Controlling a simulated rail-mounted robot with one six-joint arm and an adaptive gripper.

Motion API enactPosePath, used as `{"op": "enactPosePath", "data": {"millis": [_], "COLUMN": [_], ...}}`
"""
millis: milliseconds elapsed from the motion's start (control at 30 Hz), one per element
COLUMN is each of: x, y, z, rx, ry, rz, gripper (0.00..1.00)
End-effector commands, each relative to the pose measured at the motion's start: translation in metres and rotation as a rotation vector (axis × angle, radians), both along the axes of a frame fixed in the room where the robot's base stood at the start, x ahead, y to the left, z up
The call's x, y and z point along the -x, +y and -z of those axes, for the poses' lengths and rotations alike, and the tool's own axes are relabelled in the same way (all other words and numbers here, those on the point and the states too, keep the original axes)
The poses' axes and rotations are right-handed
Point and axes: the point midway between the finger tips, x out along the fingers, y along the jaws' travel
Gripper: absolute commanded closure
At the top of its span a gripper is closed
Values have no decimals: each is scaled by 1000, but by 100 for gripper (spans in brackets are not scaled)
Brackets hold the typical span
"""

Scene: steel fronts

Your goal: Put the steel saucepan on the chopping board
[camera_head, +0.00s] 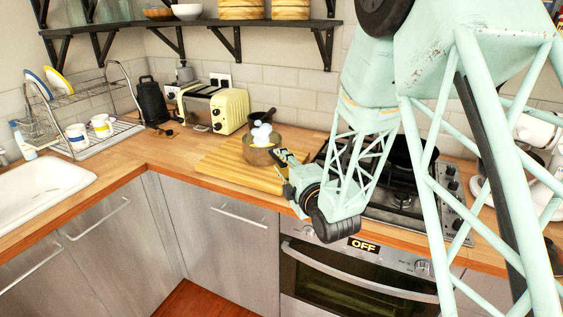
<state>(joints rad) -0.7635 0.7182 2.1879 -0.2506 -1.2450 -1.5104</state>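The chopping board (225,162) is a light wooden slab lying flat on the counter left of the hob. A round, shiny pan that looks like the steel saucepan (257,156) appears upright over the board's right part, its wall reflecting the wood colour. I cannot tell whether its base touches the board. My gripper (281,160) is at the pan's right side, at or very near its wall. Its fingers are small and partly overlap the pan, so I cannot tell whether they are open or shut on it.
White rounded items (262,133) show at the pan's top, inside or behind it. A cream toaster (229,110) and black kettle (151,101) stand behind left. The gas hob (391,205) lies right, partly behind my arm.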

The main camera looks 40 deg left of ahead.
Motion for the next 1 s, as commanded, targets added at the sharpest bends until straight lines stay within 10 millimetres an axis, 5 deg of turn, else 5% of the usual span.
{"op": "enactPosePath", "data": {"millis": [267, 1000], "x": [7, 59], "y": [-12, -93], "z": [-4, -12], "rx": [0, 0], "ry": [0, 0], "rz": [1, 1], "gripper": [75, 75]}}
